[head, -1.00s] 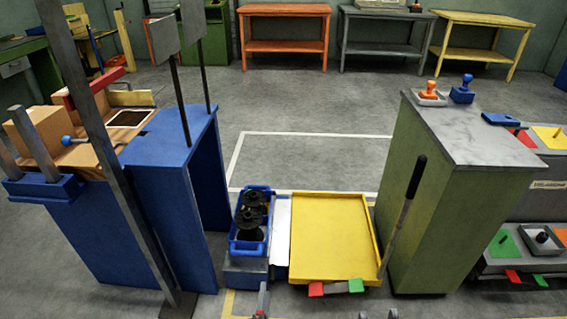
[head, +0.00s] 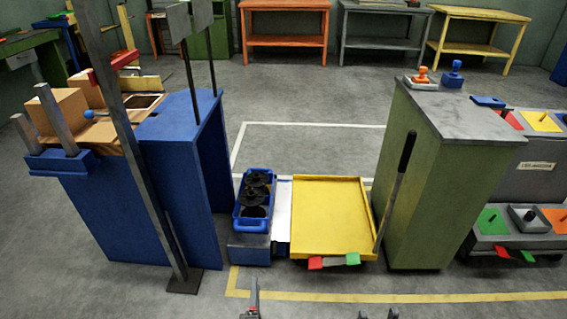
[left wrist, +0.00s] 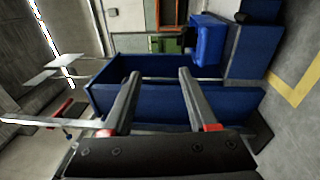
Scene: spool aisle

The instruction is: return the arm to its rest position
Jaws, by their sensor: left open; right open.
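My left gripper (head: 251,296) shows at the bottom edge of the head view, low over bare floor in front of the cart. In the left wrist view my left gripper (left wrist: 158,74) is open, with nothing between its two fingers. That view is turned sideways; a blue bench (left wrist: 170,100) and a blue bin (left wrist: 208,42) lie beyond the fingers. My right gripper (head: 378,315) barely shows at the bottom edge of the head view, its tips apart and nothing visible between them. Most of both arms is out of the picture.
A blue bench (head: 190,150) with a grey post (head: 140,160) stands left. A blue bin (head: 252,224) of black spools and a yellow tray (head: 327,215) sit mid-view. A green cabinet (head: 425,190) with a leaning handle (head: 395,190) stands right. The floor in front is clear.

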